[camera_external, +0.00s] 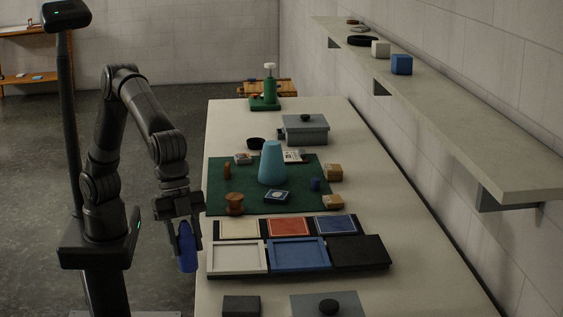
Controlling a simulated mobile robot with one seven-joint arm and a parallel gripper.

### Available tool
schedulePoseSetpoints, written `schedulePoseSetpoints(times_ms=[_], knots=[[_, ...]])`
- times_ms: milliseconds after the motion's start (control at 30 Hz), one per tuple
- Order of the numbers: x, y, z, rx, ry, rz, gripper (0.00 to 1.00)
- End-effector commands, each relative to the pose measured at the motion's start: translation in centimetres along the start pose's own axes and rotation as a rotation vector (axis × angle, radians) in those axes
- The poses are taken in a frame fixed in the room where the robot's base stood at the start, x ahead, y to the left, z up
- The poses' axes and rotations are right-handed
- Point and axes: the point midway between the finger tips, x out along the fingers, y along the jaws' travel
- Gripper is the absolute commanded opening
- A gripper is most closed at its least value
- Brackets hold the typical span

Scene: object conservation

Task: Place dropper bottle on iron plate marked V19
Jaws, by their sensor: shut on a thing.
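My gripper (184,236) hangs at the left edge of the table, pointing down. It is shut on a dark blue bottle (187,255), which looks like the dropper bottle. The bottle is upright and clear of the table, over the floor side. Its top is hidden by the fingers. I cannot read the mark V19 on anything. A dark flat plate (361,251) lies at the right end of the near tray row. A dark block (241,305) sits at the near edge. I cannot tell which thing is the iron plate.
The table (420,270) has free room along its right side. A green mat (222,190) holds a light blue cone (272,164) and several small objects. White (237,271) and blue (298,267) trays lie near the gripper. A grey lidded box (304,133) stands behind. A wall shelf (450,125) overhangs right.

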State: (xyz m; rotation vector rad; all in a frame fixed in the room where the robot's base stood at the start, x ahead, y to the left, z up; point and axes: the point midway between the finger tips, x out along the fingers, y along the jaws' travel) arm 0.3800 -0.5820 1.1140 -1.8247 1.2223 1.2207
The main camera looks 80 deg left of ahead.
Motion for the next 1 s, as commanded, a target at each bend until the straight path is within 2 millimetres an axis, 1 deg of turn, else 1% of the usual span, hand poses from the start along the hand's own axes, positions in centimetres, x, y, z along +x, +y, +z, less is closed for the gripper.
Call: schedulePoseSetpoints(times_ms=[67, 167, 500, 600, 700, 867, 1000], knots=[[0.7, -0.3, 0.3, -0.001, -0.001, -0.001, 0.16], [1.7, -1.4, 0.4, -0.004, 0.000, -0.001, 0.16], [6.4, -8.8, 0.8, -0.005, -0.001, -0.001, 0.16], [7.4, -10.3, 0.8, -0.004, 0.001, -0.001, 0.16], [8.0, -11.2, 0.8, -0.003, 0.001, -0.001, 0.16], [8.8, -11.5, 1.0, -0.001, 0.001, 0.000, 0.16], [10.6, -11.5, 1.8, -0.001, -0.002, 0.000, 0.16]])
